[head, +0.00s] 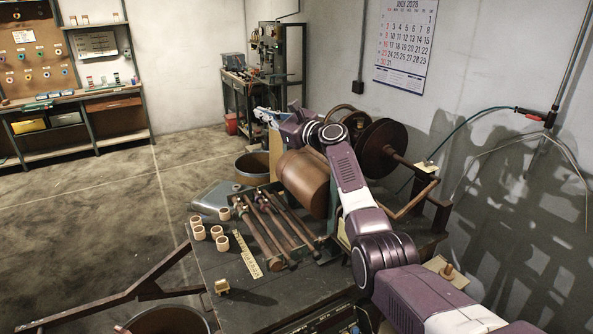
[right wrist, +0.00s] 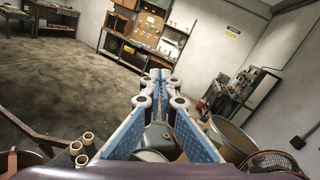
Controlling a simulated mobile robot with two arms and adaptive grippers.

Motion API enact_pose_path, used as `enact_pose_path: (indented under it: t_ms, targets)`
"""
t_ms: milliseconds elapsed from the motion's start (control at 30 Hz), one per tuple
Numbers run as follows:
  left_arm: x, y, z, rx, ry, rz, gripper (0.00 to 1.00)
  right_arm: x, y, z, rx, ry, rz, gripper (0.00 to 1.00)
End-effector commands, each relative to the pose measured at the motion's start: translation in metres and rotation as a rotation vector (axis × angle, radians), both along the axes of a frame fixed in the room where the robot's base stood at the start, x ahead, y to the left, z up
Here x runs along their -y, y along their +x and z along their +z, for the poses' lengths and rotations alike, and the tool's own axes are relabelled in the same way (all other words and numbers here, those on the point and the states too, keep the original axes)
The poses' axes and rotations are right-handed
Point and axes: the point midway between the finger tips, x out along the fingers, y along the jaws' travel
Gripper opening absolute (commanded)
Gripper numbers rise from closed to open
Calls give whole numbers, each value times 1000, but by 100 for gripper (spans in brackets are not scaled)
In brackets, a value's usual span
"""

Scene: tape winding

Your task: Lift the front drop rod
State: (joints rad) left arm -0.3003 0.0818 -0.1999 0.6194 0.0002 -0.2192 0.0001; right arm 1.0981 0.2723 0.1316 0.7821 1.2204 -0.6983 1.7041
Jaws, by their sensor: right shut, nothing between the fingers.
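Several dark brown rods (head: 262,230) lie side by side, slanting, in a frame on the machine bench in the head view. I cannot tell which one is the front drop rod. My right gripper (head: 262,115) is beyond the large brown drum (head: 304,182), raised and apart from the rods. In the right wrist view its blue fingers (right wrist: 160,76) come together at the tips with nothing between them. The rods do not clearly show in that view. My left gripper is not in view.
The dark bench (head: 215,265) carries several small tan rings (head: 222,243) and a pale ruler strip (head: 248,264). A large dark reel (head: 382,147) stands behind my right arm. An open bin (head: 252,165) stands beyond the bench.

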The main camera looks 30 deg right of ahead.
Motion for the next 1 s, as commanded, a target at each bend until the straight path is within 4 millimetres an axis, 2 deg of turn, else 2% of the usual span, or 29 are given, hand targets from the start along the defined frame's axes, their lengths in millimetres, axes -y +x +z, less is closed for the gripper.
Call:
enact_pose_path:
  t_ms: [267,800,1000]
  targets:
    - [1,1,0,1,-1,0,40,9,-21,-3,0,-3,-1,0]
    - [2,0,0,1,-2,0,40,35,-94,-5,-1,-2,-2,0]
    - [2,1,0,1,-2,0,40,40,-108,-5,-1,-2,-1,0]
